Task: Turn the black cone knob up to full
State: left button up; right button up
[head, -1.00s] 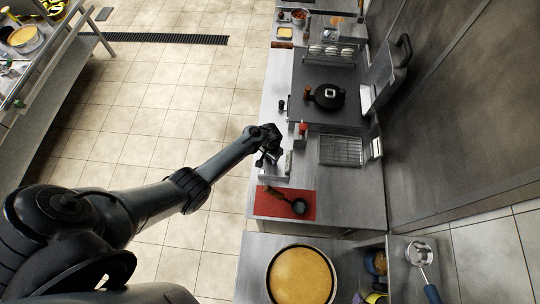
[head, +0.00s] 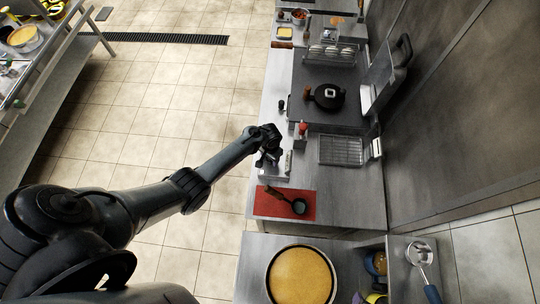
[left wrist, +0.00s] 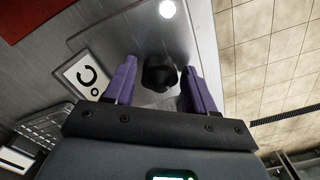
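The black cone knob (left wrist: 160,74) shows in the left wrist view on a pale metal panel. My left gripper (left wrist: 160,88) has its two purple fingers apart, one on each side of the knob. A small gap shows on the left side; whether the right finger touches is unclear. My right gripper is not in view.
A red mat (head: 270,207) with a small dark pan (head: 299,207) lies in front of the gripper. A wire rack (head: 340,150) and a red-topped bottle (head: 302,129) stand nearby. A black pot (head: 328,96) sits farther back.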

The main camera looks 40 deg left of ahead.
pick_arm(q)
jog(key=shift+r, duration=0.1)
jog(key=shift+d+r+n+p, duration=0.1)
jog(key=shift+n+p, duration=0.3)
jog(key=shift+n, duration=0.1)
jog(key=n+p, duration=0.1)
jog(key=n, duration=0.2)
jog(key=shift+d, duration=0.1)
jog(key=shift+n, duration=1)
jog(key=n, duration=0.3)
jog(key=shift+p, duration=0.4)
jog(key=n, duration=0.3)
